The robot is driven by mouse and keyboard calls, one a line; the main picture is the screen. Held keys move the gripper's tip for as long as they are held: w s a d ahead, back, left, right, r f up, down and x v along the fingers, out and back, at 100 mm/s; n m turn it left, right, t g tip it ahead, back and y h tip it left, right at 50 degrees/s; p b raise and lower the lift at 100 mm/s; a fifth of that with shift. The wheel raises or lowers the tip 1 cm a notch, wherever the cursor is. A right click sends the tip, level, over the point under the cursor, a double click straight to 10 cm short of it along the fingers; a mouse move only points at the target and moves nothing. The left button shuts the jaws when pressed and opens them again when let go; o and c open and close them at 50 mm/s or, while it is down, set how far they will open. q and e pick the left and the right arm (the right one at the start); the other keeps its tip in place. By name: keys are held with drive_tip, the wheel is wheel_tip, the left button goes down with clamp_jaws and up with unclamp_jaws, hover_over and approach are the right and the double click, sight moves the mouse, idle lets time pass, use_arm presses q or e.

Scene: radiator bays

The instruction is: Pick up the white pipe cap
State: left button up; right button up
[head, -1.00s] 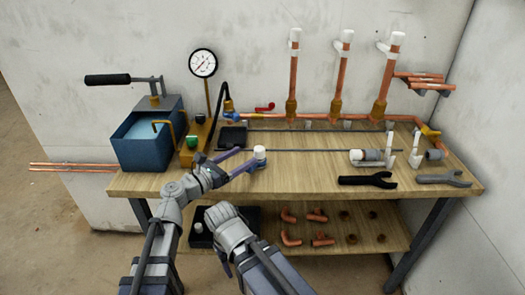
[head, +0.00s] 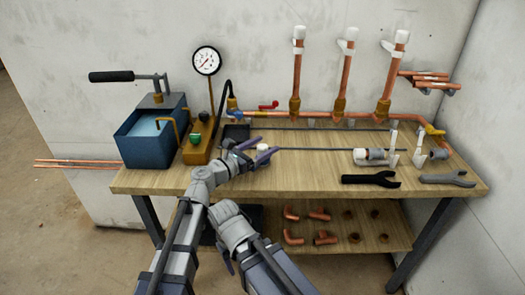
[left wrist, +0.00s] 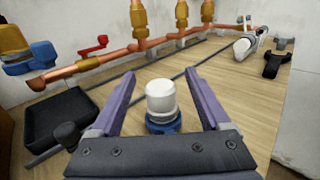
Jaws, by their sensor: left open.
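The white pipe cap (head: 263,149) stands on the wooden bench top, left of its middle. In the left wrist view the cap (left wrist: 160,97) is upright on a blue round base (left wrist: 163,123). My left gripper (head: 262,148) is open, with its two purple fingers on either side of the cap. In the left wrist view the left gripper (left wrist: 158,85) shows gaps between the fingers and the cap. My right arm shows low in the head view, its gripper mostly hidden and its fingers unclear.
A black tray (left wrist: 60,118) lies left of the gripper. A blue tank (head: 152,135) and a gauge (head: 207,61) stand at the bench's left. Copper pipes (head: 297,75) with white caps rise at the back. Wrenches (head: 371,178) lie at the right front.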

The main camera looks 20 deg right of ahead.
sight(263, 146)
use_arm(q)
clamp_jaws()
idle(0.5)
drive_tip(key=shift+r, duration=0.1)
wheel_tip(263, 146, up, 10)
drive_tip(key=p, duration=1)
